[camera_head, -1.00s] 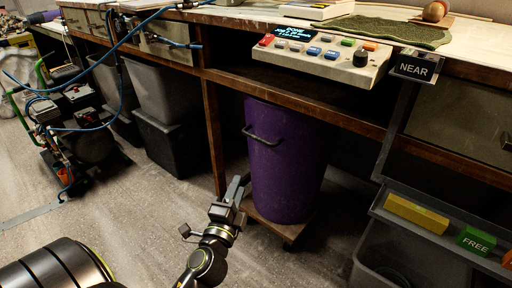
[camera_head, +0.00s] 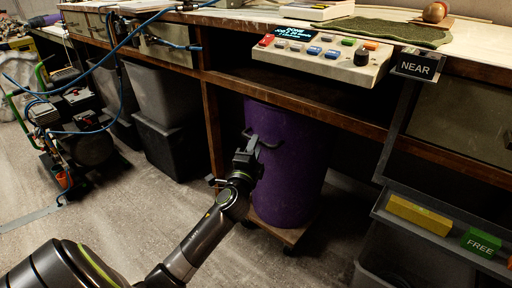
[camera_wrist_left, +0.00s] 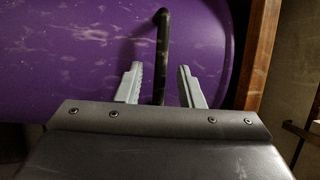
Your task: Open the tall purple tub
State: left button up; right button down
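The tall purple tub (camera_head: 297,170) stands upright under the workbench. A black bar handle (camera_head: 271,144) sticks out from its side near the top, partly hidden by my gripper. My left gripper (camera_head: 251,147) is at this handle. In the left wrist view, the two grey fingers of my left gripper (camera_wrist_left: 160,68) are spread, with the handle bar (camera_wrist_left: 161,42) between them and gaps visible on both sides. The purple wall of the tub (camera_wrist_left: 70,50) fills much of that view. The tub's top is hidden in shadow under the bench. My right gripper is not in view.
The tub rests on a wheeled wooden dolly (camera_head: 275,229). A wooden bench post (camera_head: 213,130) stands close to its left. Grey and black bins (camera_head: 165,145) are further left.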

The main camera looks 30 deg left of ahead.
pick_arm(q)
jog(key=shift+x, duration=0.8)
grip_shut()
